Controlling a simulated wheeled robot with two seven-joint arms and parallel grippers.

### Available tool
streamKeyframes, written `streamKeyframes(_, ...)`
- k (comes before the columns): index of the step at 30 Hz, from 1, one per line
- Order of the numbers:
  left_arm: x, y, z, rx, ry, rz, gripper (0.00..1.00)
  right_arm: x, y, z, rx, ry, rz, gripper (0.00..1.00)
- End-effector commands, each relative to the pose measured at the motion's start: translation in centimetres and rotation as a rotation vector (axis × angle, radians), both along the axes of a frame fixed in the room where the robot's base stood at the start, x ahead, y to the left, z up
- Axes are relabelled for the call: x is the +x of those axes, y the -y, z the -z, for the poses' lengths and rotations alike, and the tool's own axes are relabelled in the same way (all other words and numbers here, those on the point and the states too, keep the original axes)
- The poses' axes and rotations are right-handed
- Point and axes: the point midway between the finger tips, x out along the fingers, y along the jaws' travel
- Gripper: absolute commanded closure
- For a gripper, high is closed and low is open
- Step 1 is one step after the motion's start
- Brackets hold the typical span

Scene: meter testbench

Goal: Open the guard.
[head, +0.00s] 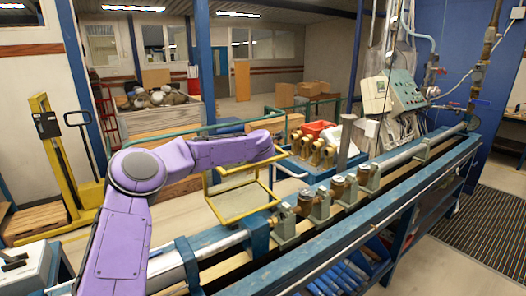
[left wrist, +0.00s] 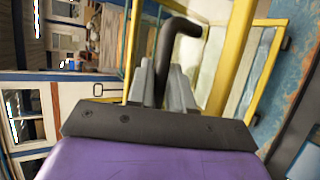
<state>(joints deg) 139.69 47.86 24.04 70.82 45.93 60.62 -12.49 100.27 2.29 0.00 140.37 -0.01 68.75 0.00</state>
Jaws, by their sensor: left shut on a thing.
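The guard (head: 240,203) is a yellow frame with a pale, see-through panel, at the left end of the row of brass meters on the blue bench. It also shows in the left wrist view, with its yellow bars and pale panel (left wrist: 212,68) behind the fingers. My left gripper (left wrist: 163,80) is shut on a dark, bent handle (left wrist: 180,34) in front of the guard. In the head view the purple left arm reaches over the guard's top edge, and its fingertips are hard to make out. I cannot tell how far the guard is swung. My right gripper is not in view.
Brass meters (head: 318,200) stand on the bench rail to the right of the guard. A control box (head: 405,93) stands farther back. A yellow lift truck (head: 58,165) is at the left.

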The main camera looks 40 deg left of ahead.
Motion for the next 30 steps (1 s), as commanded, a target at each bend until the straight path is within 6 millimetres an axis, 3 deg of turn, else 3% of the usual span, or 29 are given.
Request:
streamKeyframes(15,0.3,0.1,0.4,-0.005,-0.006,0.006,1.0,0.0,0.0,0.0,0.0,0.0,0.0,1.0)
streamKeyframes(16,0.3,0.1,0.4,-0.005,-0.006,0.006,0.7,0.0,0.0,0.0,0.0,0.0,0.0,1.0)
streamKeyframes(17,0.3,0.1,0.4,-0.004,-0.005,0.006,0.6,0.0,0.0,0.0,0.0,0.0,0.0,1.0)
streamKeyframes(26,0.1,0.2,0.3,-0.004,-0.004,0.006,0.59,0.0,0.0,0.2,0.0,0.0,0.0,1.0)
streamKeyframes(30,-1.2,1.8,-0.5,-0.004,0.001,0.008,0.59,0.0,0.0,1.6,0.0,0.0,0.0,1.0)
